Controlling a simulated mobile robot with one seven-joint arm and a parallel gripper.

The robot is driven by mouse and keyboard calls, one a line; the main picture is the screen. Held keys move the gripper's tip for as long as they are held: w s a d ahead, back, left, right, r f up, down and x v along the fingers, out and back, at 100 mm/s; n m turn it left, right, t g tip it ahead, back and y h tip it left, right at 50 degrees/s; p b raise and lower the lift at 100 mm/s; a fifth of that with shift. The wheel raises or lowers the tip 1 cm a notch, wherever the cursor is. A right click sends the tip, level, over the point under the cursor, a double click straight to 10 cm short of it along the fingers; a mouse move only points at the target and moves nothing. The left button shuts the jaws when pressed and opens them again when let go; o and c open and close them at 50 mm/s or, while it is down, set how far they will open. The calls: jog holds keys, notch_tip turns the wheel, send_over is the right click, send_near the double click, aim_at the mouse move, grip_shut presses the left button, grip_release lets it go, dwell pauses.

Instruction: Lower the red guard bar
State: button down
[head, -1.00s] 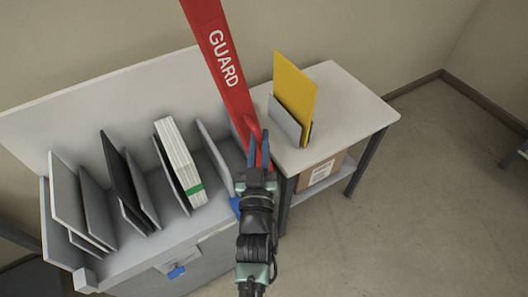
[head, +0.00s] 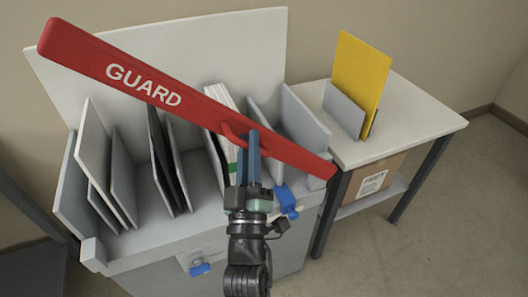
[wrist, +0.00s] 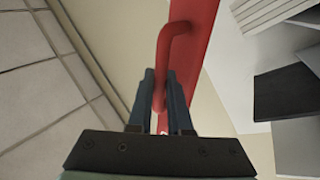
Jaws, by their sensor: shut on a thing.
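The red guard bar (head: 185,97), marked GUARD, slants across the grey bin unit, its left end high and its right end low near the unit's right edge. My gripper (head: 254,145) is shut on the bar's red handle, which loops out from the bar's face. In the wrist view the handle (wrist: 178,45) runs down between the blue fingers of my gripper (wrist: 161,95). The bar (wrist: 195,30) shows behind it. The bar hides parts of the unit's back panel and dividers. Its pivot is not clearly visible.
The grey unit (head: 105,258) holds several upright panels and a white stack (head: 222,98) with a green band. A side table (head: 425,128) at right bears a yellow sheet (head: 360,72) in a grey holder, with a cardboard box (head: 372,183) below. Blue latches (head: 286,200) sit on the unit's front.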

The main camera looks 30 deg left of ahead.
jog(key=s+a+f+n+g+y+b, duration=0.2)
jog(key=f+n+y+b, duration=0.1)
jog(key=f+n+b, duration=0.2)
jog(key=s+a+f+n+g+y+b, duration=0.2)
jog(key=f+n+b, duration=0.3)
jog(key=f+b, duration=0.5)
jog(key=s+a+f+n+g+y+b, duration=0.1)
jog(key=s+f+n+g+y+b, duration=0.1)
jog(key=f+b, duration=0.5)
jog(key=shift+s+a+f+n+y+b, duration=0.4)
jog(key=shift+s+f+n+y, duration=0.45)
jog(key=shift+n, duration=0.75)
jog(key=shift+w+f, duration=0.15)
jog(key=shift+f, duration=0.1)
jog(key=c, duration=0.9)
grip_release()
jog(key=shift+o, duration=0.3)
jog(key=shift+r, duration=0.1)
jog(key=v, duration=1.3)
jog(key=shift+p, duration=0.45)
